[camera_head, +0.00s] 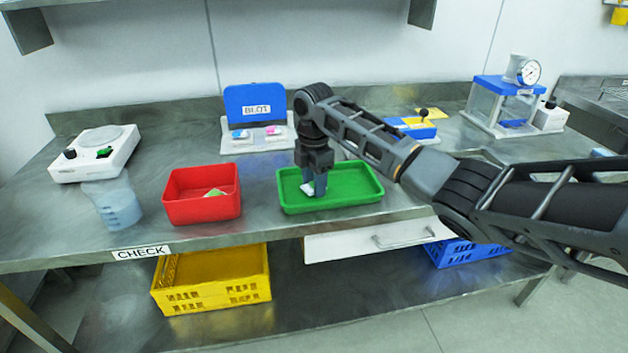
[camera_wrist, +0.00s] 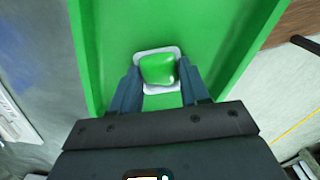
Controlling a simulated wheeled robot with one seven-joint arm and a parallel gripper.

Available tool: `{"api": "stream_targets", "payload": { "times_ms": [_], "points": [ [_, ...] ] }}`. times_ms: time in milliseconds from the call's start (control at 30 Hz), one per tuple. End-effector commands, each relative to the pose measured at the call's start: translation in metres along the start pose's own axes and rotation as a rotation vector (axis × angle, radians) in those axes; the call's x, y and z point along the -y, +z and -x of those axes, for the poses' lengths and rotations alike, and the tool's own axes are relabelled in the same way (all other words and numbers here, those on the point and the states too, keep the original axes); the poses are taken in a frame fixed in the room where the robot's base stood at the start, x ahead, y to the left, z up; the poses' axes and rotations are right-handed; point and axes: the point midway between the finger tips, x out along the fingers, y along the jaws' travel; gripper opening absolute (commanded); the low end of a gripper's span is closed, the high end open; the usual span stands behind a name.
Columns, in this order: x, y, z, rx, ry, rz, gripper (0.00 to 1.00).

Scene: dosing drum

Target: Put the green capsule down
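The green capsule (camera_wrist: 158,69) has a glossy green top on a white base. In the wrist view it sits between the two fingertips of my gripper (camera_wrist: 159,78), which touch its sides. The green tray (camera_wrist: 95,60) lies beneath it. In the head view my gripper (camera_head: 314,187) points down into the left part of the green tray (camera_head: 350,197). The white edge of the capsule (camera_head: 307,188) shows low at the fingertips. I cannot tell whether its underside touches the tray floor.
A red bin (camera_head: 203,206) with a small pale green item stands left of the tray. A blue-and-white stand (camera_head: 255,105) with blue and pink capsules is behind. A scale (camera_head: 95,155) and beaker (camera_head: 118,207) are at the left. The right side of the tray is empty.

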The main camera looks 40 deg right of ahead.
Motion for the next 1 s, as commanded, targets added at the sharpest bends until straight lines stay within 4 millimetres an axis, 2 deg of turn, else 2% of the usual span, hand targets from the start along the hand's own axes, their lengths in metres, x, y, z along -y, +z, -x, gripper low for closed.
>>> {"api": "stream_targets", "payload": {
  "times_ms": [33, 233, 567, 667, 1000],
  "points": [
    [0.0, 0.0, 0.001, 0.0, 0.0, 0.0, 0.51],
    [0.0, 0.0, 0.001, 0.0, 0.0, 0.0, 0.69],
    [0.0, 0.0, 0.006, -0.001, 0.002, 0.001, 0.69],
    [-0.001, 0.0, 0.017, -0.001, 0.003, 0.001, 0.69],
    [-0.001, -0.001, 0.085, 0.001, 0.004, 0.001, 0.69]
  ]
}}
